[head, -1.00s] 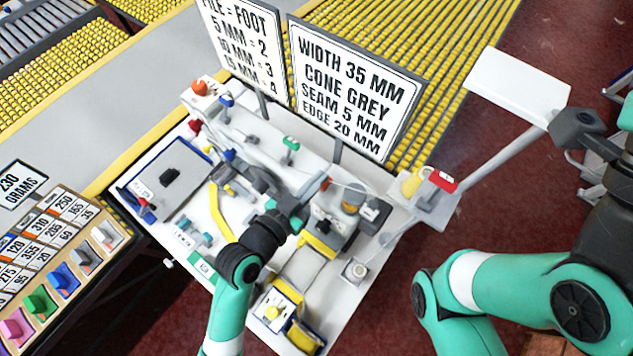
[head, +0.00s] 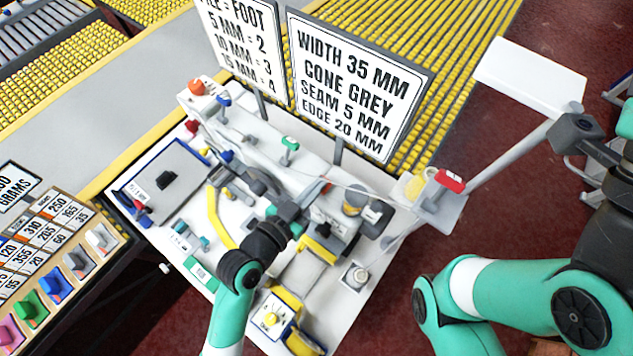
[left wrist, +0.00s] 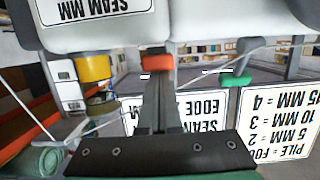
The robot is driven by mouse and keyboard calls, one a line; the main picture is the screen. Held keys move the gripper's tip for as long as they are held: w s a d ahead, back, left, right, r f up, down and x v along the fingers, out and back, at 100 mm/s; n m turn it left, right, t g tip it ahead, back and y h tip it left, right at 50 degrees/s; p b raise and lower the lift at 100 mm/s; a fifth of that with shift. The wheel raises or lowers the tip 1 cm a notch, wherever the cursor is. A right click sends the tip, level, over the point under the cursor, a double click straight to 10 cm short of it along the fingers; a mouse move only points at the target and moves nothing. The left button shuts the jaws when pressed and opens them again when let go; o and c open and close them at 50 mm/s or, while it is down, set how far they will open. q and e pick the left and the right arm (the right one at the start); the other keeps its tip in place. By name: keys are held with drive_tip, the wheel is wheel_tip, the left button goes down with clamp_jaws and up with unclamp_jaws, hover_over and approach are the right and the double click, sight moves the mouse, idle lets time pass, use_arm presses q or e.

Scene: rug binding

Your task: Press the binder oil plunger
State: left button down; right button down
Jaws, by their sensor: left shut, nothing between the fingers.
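The binder (head: 330,215) is the white and grey sewing machine on the white table. A small red cap (head: 327,187), which looks like the oil plunger, shows on its body just beyond my left gripper (head: 296,212). In the left wrist view, the red cap (left wrist: 158,62) lies right at the tips of my left gripper (left wrist: 157,78), against the pale machine body. The left fingers are shut and empty; I cannot tell whether they touch the cap. My right gripper (head: 590,150) is at the far right, away from the table; its fingers are unclear.
A red-topped block (head: 450,181) is at the table's right corner. Coloured switches (head: 52,284) line the left panel.

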use_arm(q)
drive_tip(key=shift+s+f, duration=0.1)
drive_tip(key=shift+f, duration=0.5)
wheel_tip(320, 180, up, 6)
drive_tip(key=p, duration=0.4)
drive_tip(key=shift+p, duration=0.4)
drive_tip(key=v, duration=0.9)
drive_tip(key=shift+s+a+f, duration=0.2)
drive_tip(key=shift+s+a, duration=0.1)
